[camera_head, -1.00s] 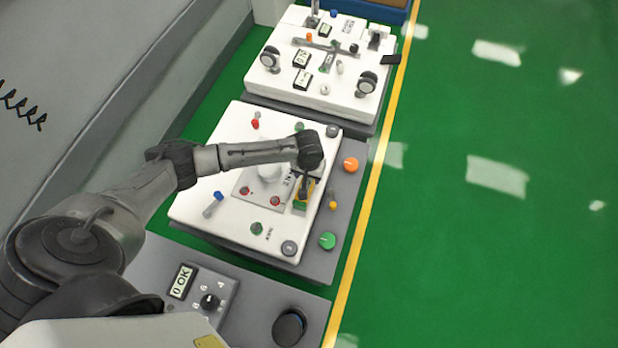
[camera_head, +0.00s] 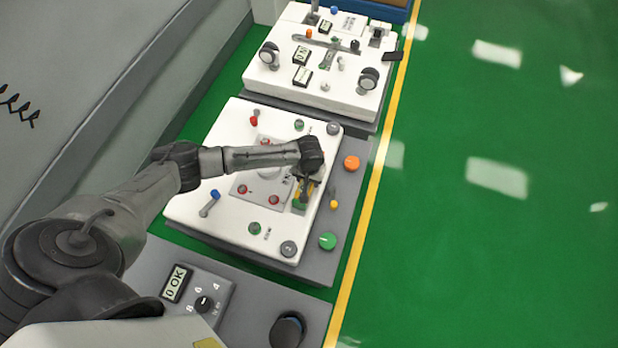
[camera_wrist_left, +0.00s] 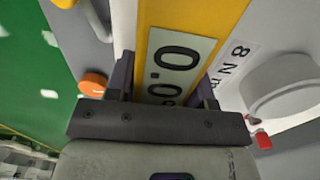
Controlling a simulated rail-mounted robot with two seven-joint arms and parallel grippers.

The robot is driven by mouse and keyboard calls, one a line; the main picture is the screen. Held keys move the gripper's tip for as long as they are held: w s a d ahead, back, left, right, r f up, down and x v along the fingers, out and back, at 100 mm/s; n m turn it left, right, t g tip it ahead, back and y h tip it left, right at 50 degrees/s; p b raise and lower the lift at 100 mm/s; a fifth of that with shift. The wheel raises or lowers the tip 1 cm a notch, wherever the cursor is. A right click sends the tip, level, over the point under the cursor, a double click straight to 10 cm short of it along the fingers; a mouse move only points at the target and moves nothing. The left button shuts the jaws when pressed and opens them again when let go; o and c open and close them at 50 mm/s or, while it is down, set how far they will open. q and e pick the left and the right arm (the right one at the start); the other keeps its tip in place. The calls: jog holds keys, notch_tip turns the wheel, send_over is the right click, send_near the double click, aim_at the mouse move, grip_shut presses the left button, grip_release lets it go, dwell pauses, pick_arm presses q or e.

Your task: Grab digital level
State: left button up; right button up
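The digital level (camera_head: 301,203) is yellow and sits on the white panel of the middle cart, near its right edge. In the left wrist view the level (camera_wrist_left: 190,18) shows a pale display reading 0.0. My left gripper (camera_head: 305,184) reaches down over it. Its two dark fingers (camera_wrist_left: 163,88) stand on either side of the level's body, close against its sides. Whether they press on it I cannot tell. The gripper hides part of the level in the head view. My right gripper is not in view.
Knobs surround the level: an orange one (camera_head: 352,163), a green one (camera_head: 327,241) and a grey one (camera_head: 289,248). A second white cart panel (camera_head: 330,95) stands behind, and a nearer cart with a display (camera_head: 176,284) is in front. Green floor lies open at right.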

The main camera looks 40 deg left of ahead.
pick_arm(q)
jog(key=c, duration=0.6)
